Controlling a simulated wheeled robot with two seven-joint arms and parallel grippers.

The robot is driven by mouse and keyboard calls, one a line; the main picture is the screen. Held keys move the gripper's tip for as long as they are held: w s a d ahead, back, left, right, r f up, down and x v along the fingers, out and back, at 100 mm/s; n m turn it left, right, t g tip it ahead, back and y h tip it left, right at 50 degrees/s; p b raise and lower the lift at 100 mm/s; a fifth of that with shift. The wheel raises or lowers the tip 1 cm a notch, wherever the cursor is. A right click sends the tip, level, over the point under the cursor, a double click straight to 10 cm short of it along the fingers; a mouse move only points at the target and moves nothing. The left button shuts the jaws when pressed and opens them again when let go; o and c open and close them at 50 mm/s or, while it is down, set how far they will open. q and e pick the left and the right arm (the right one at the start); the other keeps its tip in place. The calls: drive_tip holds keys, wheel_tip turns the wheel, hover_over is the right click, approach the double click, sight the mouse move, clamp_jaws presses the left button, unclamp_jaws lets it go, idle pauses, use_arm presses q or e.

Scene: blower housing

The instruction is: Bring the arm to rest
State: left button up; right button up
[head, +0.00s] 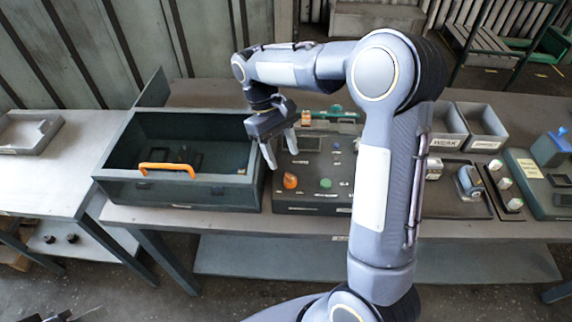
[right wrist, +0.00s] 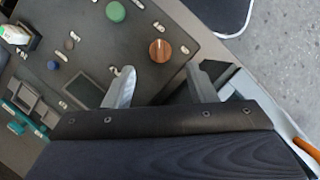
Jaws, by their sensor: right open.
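My right gripper (head: 280,154) hangs above the table between the green open-topped housing box (head: 228,196) and the dark control panel (head: 312,196). Its two grey fingers are apart with nothing between them. In the right wrist view the open gripper (right wrist: 162,70) shows over the panel's edge, close to a copper-coloured knob (right wrist: 160,50). My right arm rises across the middle of the head view and hides part of the table. A small dark part at the lower left edge of the head view seems to be my left gripper (head: 82,315), mostly cut off.
The box has an orange handle (head: 167,168) at its front. The panel carries an orange knob (head: 290,181) and a green button (head: 325,183). A side table (head: 60,165) with a tray is at left.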

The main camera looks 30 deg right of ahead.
drive_tip(key=shift+w+r, duration=0.25)
drive_tip(key=shift+r, duration=0.4)
drive_tip(key=s+r+m+t+y, duration=0.25)
drive_tip(key=s+r+t, duration=0.2)
drive_tip(key=s, duration=0.55)
drive_tip(key=s+a+f+m+t+y, duration=0.2)
drive_tip(key=s+t, duration=0.3)
drive_tip(key=s, duration=0.5)
drive_tip(key=shift+s+a+f, duration=0.15)
drive_tip(key=shift+s+a, duration=0.1)
drive_tip(key=shift+a, duration=0.45)
